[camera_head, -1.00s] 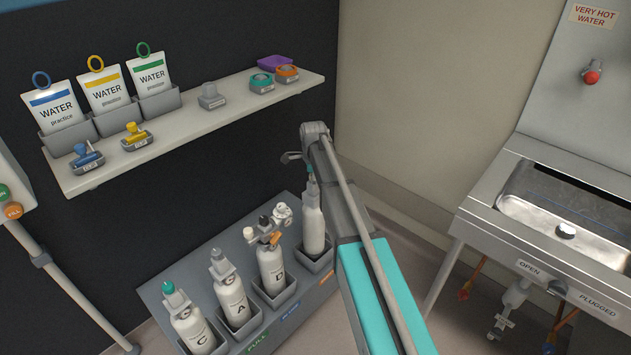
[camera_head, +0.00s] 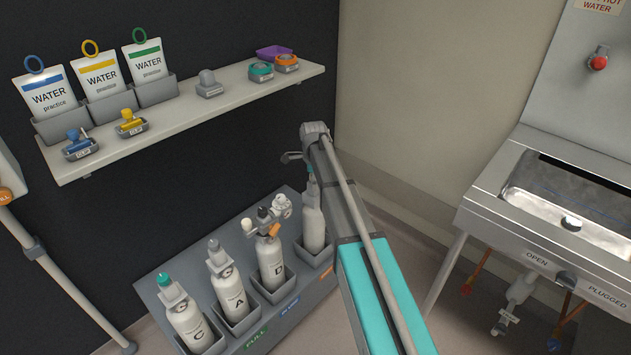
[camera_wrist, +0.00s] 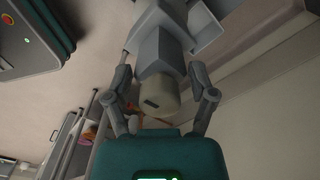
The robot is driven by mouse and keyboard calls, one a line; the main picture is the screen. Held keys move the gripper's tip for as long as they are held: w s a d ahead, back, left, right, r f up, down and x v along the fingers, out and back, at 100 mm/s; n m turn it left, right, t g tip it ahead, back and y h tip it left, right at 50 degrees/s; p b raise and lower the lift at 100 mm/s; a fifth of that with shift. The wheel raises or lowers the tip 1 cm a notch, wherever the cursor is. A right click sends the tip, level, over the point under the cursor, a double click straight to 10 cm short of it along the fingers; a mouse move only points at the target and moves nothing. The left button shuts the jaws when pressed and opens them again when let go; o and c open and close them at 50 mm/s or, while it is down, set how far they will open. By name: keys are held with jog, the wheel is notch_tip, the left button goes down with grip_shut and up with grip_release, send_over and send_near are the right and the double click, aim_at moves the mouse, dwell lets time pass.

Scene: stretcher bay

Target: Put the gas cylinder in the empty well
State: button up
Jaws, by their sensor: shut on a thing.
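My gripper (camera_wrist: 163,98) shows in the wrist view, with a finger on each side of a pale rounded part of the gas cylinder (camera_wrist: 158,103). It is shut on this part, and grey blocky parts lie beyond it. In the head view the gas cylinder (camera_head: 314,229) is white with a grey collar and a teal top, upright at the rightmost well (camera_head: 319,259) of the grey rack. My arm partly covers it, and the gripper's hold is hidden there. I cannot tell whether the cylinder's base rests on the well floor.
Cylinders C (camera_head: 190,322), A (camera_head: 231,295) and D (camera_head: 271,262) stand in the other wells, close by on the left. A shelf (camera_head: 220,108) with water bags and clips hangs above. A metal sink (camera_head: 490,190) stands at the right.

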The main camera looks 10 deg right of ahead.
dwell(0.3)
jog(key=o, duration=1.2)
jog(key=shift+o, duration=0.2)
jog(key=shift+r, duration=0.2)
notch_tip(320, 180, up, 12)
jog(key=p, duration=1.2)
jog(key=shift+f, duration=0.15)
